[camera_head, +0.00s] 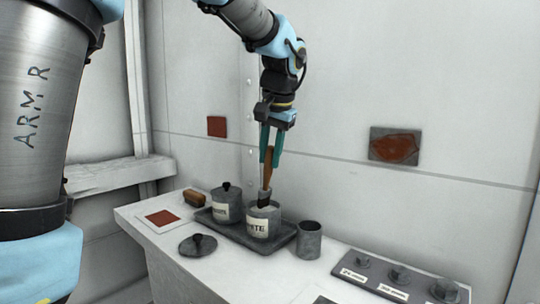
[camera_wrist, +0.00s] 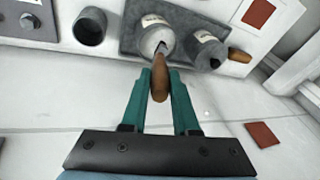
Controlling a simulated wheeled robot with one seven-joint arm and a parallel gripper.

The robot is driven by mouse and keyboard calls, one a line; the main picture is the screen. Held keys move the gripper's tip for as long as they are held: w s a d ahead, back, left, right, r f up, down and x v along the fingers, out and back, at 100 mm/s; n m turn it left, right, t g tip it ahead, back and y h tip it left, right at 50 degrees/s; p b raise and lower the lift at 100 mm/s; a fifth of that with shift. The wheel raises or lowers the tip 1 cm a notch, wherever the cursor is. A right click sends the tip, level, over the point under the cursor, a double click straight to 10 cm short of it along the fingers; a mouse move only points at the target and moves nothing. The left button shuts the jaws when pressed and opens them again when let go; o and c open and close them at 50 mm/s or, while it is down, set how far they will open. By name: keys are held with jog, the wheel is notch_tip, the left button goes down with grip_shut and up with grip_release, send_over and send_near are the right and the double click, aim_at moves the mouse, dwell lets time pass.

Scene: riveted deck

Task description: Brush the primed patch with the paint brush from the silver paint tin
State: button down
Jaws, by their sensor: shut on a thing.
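The paint brush has a wooden handle (camera_head: 268,172) and a dark lower end. My gripper (camera_head: 269,158), with green fingers, is shut on the handle; the wrist view shows the brush (camera_wrist: 160,78) between the fingers. The brush points down at the mouth of an open grey tin (camera_head: 264,226); how deep it reaches is hidden. This tin's label ends in "ITE". Beside it stands a lidded grey tin (camera_head: 226,207), its label unreadable. On the wall are a grey plate with an irregular red-brown patch (camera_head: 394,147) and a plain red-brown square (camera_head: 216,126). I cannot tell which is primed.
Both tins stand on a dark tray (camera_head: 285,239) on a white bench. A loose lid (camera_head: 198,245), a card with a red-brown square (camera_head: 162,217), a wooden-backed brush (camera_head: 195,197), an empty-looking grey cup (camera_head: 308,240) and a grey panel with knobs (camera_head: 396,278) are nearby.

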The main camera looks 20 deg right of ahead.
jog(key=shift+f, duration=0.55)
dwell(1.3)
jog(key=shift+r+p, duration=2.9)
jog(key=shift+r, duration=0.7)
